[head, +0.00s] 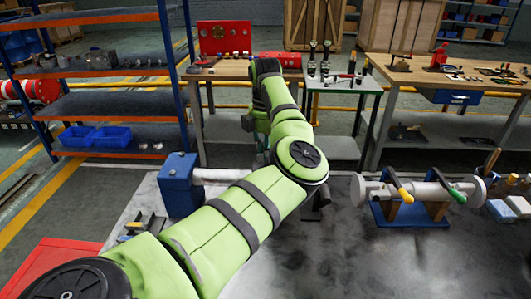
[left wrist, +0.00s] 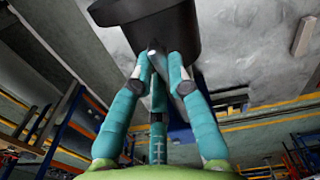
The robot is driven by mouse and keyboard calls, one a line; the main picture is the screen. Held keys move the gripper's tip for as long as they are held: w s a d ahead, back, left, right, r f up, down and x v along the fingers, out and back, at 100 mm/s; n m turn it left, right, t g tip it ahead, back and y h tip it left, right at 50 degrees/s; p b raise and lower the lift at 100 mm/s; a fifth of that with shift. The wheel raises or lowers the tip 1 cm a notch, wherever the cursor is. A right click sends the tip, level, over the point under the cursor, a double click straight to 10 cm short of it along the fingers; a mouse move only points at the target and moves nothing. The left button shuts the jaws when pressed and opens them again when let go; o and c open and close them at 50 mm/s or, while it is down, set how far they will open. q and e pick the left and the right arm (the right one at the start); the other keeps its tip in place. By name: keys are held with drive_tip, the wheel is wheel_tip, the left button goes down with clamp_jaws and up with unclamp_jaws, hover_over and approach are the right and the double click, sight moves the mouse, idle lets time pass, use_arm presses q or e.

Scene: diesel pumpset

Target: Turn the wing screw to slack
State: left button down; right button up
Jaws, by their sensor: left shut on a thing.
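In the left wrist view my left gripper (left wrist: 163,62) has teal fingers closed in from several sides. Their tips meet under a dark grey housing (left wrist: 145,14). A small pale metal piece (left wrist: 153,47) shows between the tips, and it looks like the wing screw. Its wings are mostly covered by the fingers, so I cannot tell how they are turned. In the head view my green left arm crosses the middle and hides the spot where the gripper works. My right gripper is not in view.
A blue box (head: 180,187) with a grey pipe stands left of my arm. A grey cylinder with yellow and green levers (head: 420,193) lies on a blue stand at right. Blue shelves (head: 103,104) and workbenches (head: 448,82) stand behind.

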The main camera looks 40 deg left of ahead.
use_arm(q)
drive_tip(key=n, duration=0.1)
drive_tip(key=n+b, duration=0.1)
drive_tip(key=shift+f+n+b, duration=0.2)
drive_tip(key=shift+n+b, duration=0.1)
drive_tip(key=n+b, duration=0.1)
drive_tip(key=n, duration=0.2)
drive_tip(key=shift+n, duration=0.3)
drive_tip(key=n+b, duration=0.1)
drive_tip(key=n, duration=0.2)
drive_tip(key=shift+s+r+n, duration=0.1)
drive_tip(key=shift+s+n, duration=0.05)
drive_tip(key=shift+n, duration=0.15)
drive_tip(key=n+b, duration=0.1)
drive_tip(key=n, duration=0.2)
drive_tip(key=shift+n, duration=0.4)
drive_tip(key=n, duration=0.4)
drive_tip(key=shift+s+d+r, duration=0.1)
drive_tip(key=shift+s, duration=0.05)
drive_tip(key=n, duration=0.8)
drive_tip(key=shift+d, duration=0.1)
drive_tip(key=shift+n+p, duration=0.3)
drive_tip(key=shift+n, duration=1.8)
